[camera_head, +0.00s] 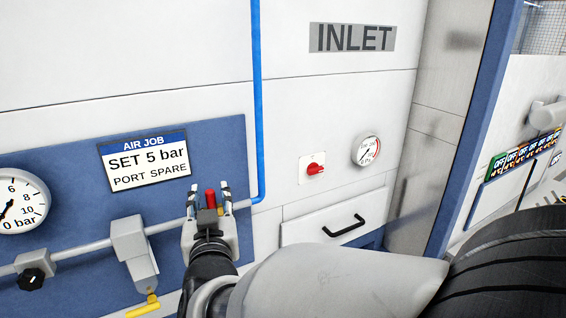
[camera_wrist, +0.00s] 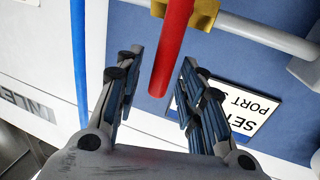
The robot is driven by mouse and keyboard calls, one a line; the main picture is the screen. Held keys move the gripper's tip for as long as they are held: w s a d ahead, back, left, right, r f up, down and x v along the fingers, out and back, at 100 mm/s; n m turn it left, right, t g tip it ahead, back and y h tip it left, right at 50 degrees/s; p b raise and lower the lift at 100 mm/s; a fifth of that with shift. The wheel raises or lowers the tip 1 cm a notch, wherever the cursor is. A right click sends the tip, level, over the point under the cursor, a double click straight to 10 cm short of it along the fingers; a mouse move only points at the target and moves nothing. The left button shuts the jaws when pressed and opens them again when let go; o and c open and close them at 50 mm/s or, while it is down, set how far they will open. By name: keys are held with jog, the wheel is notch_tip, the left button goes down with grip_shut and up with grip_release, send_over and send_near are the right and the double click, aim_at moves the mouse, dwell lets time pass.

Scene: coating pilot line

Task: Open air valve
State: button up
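The air valve has a red lever (camera_head: 211,199) and a brass body (camera_wrist: 203,13) on the grey pipe (camera_wrist: 262,32). My gripper (camera_head: 209,191) is open at the valve, one finger on each side of the lever. In the wrist view, my gripper (camera_wrist: 162,62) has the free end of the red lever (camera_wrist: 172,45) between its fingers. A gap shows on the left, and the right finger looks closer to the lever. I see no clear contact. In the head view, my gripper hides most of the valve body.
A pressure gauge (camera_head: 19,205) and an AIR JOB sign (camera_head: 145,162) are on the blue panel (camera_head: 75,165). A grey regulator (camera_head: 130,240) with a yellow lever (camera_head: 145,305) hangs on the pipe at left. A red knob (camera_head: 316,169) and drawer (camera_head: 335,222) lie farther right.

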jog(key=shift+w+a, duration=0.1)
jog(key=shift+w, duration=0.3)
grip_shut()
dwell(0.6)
